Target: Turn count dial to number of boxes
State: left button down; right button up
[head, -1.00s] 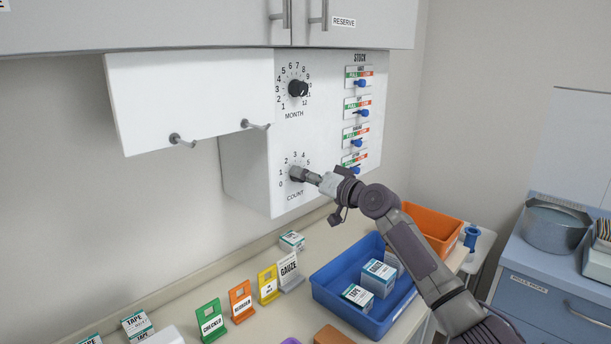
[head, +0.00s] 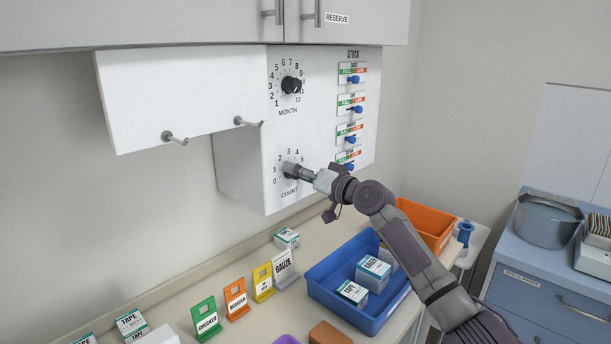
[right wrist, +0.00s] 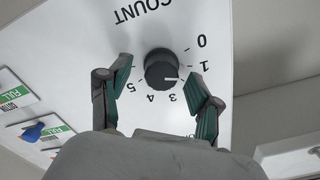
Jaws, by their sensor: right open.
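The black count dial (right wrist: 160,68) is on the white panel (head: 240,180), its numbers 0 to 5 upside down in the right wrist view. My right gripper (right wrist: 162,78) is open, with one finger on each side of the dial and gaps showing. A gauze box (head: 373,272) and a tape box (head: 352,293) are in the blue bin (head: 318,290), with another box partly hidden behind. My left gripper is out of view.
The month dial (head: 291,85) is above; blue stock sliders (head: 357,109) are at right. Several sign stands (head: 236,298) and a box (head: 287,238) are on the counter. Tape boxes (head: 132,323) are at lower left. An orange bin (head: 430,226) is behind my right arm.

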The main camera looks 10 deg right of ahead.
jog(key=v, duration=1.2)
